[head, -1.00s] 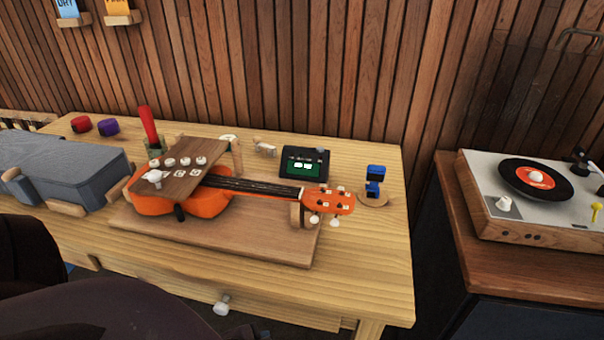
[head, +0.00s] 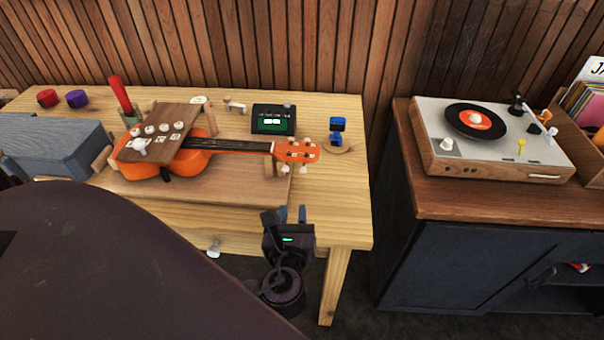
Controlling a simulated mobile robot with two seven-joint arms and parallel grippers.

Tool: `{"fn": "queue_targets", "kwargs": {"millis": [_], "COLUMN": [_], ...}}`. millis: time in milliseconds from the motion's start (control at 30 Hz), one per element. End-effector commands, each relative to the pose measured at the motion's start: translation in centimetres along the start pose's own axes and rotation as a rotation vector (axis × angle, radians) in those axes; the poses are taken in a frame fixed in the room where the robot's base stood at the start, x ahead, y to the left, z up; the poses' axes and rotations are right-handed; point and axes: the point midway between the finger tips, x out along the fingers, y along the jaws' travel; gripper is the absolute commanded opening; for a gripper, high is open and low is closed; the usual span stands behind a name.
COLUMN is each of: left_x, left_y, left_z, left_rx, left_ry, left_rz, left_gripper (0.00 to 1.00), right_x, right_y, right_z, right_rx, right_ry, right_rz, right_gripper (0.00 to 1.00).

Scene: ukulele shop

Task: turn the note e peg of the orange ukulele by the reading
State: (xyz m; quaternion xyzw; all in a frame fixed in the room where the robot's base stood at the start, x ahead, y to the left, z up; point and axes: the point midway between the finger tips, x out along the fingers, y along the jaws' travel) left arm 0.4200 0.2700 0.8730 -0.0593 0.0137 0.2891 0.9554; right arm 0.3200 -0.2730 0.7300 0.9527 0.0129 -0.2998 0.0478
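The orange ukulele (head: 192,160) lies on a brown wooden board (head: 230,188) on the workbench, its headstock (head: 297,152) pointing right. Small light tuning pegs (head: 285,169) show at the headstock's edges; their note letters are too small to read. A black tuner (head: 273,119) with a lit green screen stands behind the neck; its reading is not legible. My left gripper (head: 292,213) is in front of the bench's front edge, below the headstock and apart from it. Its two blue-grey fingers are apart with nothing between them. My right gripper is out of view.
A tilted wooden panel with white knobs (head: 150,129) covers part of the ukulele body. A blue clip-like object (head: 337,131) stands right of the headstock. A grey case (head: 60,148) lies at left. A turntable (head: 495,138) sits on a separate cabinet at right.

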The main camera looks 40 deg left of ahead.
Motion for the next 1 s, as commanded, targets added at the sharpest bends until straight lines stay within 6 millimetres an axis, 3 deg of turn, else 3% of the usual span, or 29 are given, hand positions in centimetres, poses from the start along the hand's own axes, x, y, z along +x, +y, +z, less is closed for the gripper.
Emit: {"fn": "queue_targets", "kwargs": {"millis": [267,700,1000], "left_x": [1.1,8.2,10.7], "left_y": [-1.1,-1.3,-1.4], "left_z": [0.6,0.9,1.1], "left_rx": [0.117,0.113,0.111], "left_ry": [-0.064,-0.060,-0.057], "left_rz": [-0.039,-0.037,-0.037], "left_gripper": [0.30,0.30,0.30], "right_x": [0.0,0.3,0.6], "right_y": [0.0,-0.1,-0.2], "right_z": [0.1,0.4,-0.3], "right_rx": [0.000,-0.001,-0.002], "right_ry": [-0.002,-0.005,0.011], "right_rz": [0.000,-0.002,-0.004], "right_gripper": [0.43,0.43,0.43]}}
